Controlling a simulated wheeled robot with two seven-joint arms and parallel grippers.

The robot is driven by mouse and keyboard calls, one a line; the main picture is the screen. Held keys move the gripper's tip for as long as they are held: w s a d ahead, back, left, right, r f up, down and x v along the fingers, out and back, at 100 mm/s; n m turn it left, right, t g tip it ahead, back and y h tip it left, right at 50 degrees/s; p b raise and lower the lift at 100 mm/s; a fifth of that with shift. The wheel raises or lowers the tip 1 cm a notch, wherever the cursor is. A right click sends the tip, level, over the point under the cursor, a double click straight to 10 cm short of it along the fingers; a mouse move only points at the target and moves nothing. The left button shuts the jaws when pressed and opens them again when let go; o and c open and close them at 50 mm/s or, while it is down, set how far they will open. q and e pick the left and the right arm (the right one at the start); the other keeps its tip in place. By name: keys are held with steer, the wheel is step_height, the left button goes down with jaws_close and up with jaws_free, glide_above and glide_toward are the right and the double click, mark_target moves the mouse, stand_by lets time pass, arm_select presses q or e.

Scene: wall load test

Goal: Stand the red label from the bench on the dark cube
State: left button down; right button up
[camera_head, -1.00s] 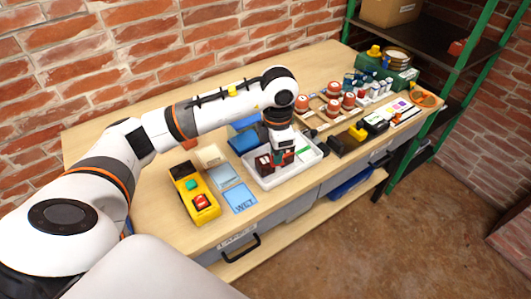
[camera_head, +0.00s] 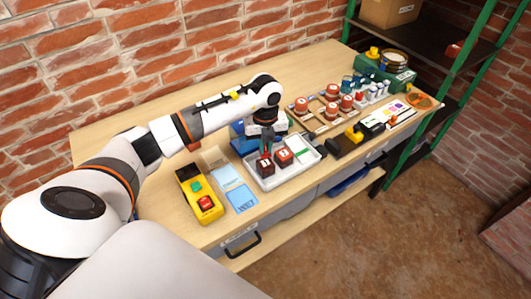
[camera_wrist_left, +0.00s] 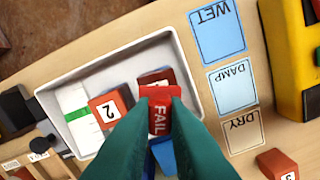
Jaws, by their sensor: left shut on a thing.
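My left gripper (camera_head: 266,146) points down over the left part of the white tray (camera_head: 296,176). In the left wrist view its teal fingers (camera_wrist_left: 160,118) are shut on the red label (camera_wrist_left: 160,112), which reads FAIL. The dark cube (camera_head: 265,168) sits in the tray; in the left wrist view its dark red top (camera_wrist_left: 156,77) shows just beyond the label, which hides part of it. I cannot tell whether the label touches the cube. A lighter red cube marked 2 (camera_wrist_left: 107,108) stands beside it in the tray. My right gripper is not in view.
WET, DAMP and DRY cards (camera_wrist_left: 217,36) lie beside the tray, with a yellow button box (camera_head: 199,194) beyond them. Another red cube (camera_wrist_left: 278,164) stands on the bench. Red-topped jars (camera_head: 332,108) and a black-and-yellow tool (camera_head: 345,141) are to the right.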

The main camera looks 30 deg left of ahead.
mark_target(266, 155)
arm_select(q)
step_height(266, 155, down, 4)
steer(key=shift+r+p, duration=0.15)
steer(key=shift+p, duration=0.25)
steer(key=shift+f, duration=0.2)
steer(key=shift+f, duration=0.1)
steer(key=c, duration=1.4)
jaws_free()
steer(key=shift+c, duration=0.2)
step_height(266, 155, up, 11)
steer(key=b, duration=0.2)
steer(key=shift+r+b, duration=0.2)
steer(key=shift+b, duration=0.2)
steer(key=shift+r, duration=0.5)
